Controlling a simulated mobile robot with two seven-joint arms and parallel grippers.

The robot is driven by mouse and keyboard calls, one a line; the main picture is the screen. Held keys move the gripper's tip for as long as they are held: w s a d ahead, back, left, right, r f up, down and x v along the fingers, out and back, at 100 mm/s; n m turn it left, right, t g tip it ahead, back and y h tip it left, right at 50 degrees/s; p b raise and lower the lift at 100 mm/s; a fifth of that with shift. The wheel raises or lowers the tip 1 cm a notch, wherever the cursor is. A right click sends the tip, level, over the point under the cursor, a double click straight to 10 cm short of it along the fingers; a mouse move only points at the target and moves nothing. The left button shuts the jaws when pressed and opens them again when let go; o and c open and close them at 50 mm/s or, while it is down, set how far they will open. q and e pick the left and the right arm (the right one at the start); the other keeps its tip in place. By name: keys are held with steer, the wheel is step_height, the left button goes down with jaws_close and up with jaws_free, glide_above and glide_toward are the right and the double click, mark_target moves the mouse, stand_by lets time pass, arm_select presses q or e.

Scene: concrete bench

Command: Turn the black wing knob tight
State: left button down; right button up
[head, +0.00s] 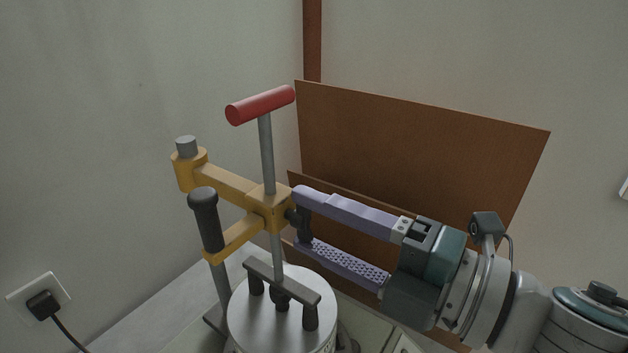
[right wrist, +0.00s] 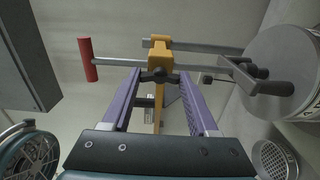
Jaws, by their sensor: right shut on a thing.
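The black wing knob (head: 304,226) sits on the right side of the yellow clamp block (head: 268,207), where a grey rod passes through. My right gripper (head: 300,219) reaches in from the right with its two purple fingers, one at each end of the knob's wings. It is shut on the knob. In the right wrist view the knob (right wrist: 158,76) spans the gap between the fingertips (right wrist: 159,82), with the yellow arm (right wrist: 159,55) behind it. The fingertips partly hide the wing ends. My left gripper is not in view.
A red T-handle (head: 260,104) tops the rod. A black grip (head: 205,218) stands on the yellow arm's left side. Below is a metal cylinder (head: 255,318) with a black-legged bar handle (head: 283,281). Brown boards (head: 420,155) lean behind my right arm.

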steer(key=o, duration=1.4)
steer(key=b+v, duration=0.2)
steer(key=v, duration=0.8)
